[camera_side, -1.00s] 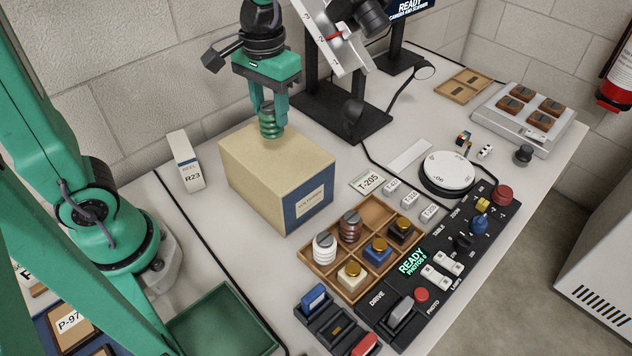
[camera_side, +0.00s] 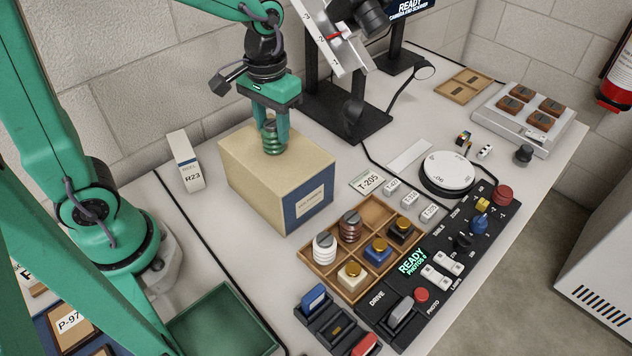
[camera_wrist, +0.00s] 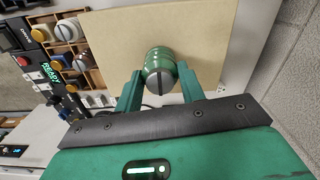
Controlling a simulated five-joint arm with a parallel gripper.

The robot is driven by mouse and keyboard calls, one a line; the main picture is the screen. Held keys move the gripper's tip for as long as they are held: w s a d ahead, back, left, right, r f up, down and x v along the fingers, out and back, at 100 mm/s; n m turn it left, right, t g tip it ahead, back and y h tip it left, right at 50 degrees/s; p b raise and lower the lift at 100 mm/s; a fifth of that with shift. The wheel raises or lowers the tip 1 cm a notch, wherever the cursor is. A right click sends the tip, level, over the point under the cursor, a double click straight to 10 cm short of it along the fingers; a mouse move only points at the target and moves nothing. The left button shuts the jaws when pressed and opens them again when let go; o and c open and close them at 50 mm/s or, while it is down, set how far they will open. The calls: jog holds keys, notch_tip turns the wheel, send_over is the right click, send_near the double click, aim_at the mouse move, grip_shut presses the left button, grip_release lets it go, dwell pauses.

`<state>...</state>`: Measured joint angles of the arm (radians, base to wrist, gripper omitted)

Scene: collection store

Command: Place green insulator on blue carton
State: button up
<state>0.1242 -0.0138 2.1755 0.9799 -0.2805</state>
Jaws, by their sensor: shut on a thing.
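The green insulator (camera_side: 272,140) is a small ribbed green piece with a grey slotted top. My gripper (camera_side: 275,130) is shut on it from above and holds it upright, at or just above the top of the carton. The carton (camera_side: 250,180) is a tan box with a blue labelled end face, standing on the bench. In the wrist view the insulator (camera_wrist: 160,68) sits between my two green fingers, with the tan carton top (camera_wrist: 115,40) behind it. I cannot tell whether the insulator's base touches the carton.
A wooden tray (camera_side: 309,254) holds white, brown, blue and other pieces in front of the carton. A black control panel (camera_side: 462,243) and a round white turntable (camera_side: 447,168) stand to the right. A small R23 box (camera_side: 186,160) stands to the left. A black stand is behind.

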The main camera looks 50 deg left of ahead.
jog(key=shift+f, duration=0.15)
jog(key=o, duration=1)
jog(key=shift+o, duration=0.2)
notch_tip(320, 180, up, 12)
jog(key=shift+r, duration=0.2)
dwell(0.4)
jog(key=m+t, duration=0.1)
jog(key=t, duration=0.4)
send_near(266, 123)
jog(key=s+a, duration=0.3)
jog(key=shift+s+a+f+m+t, duration=0.2)
jog(key=shift+s+f+m+t, duration=0.15)
jog(key=shift+s, duration=0.45)
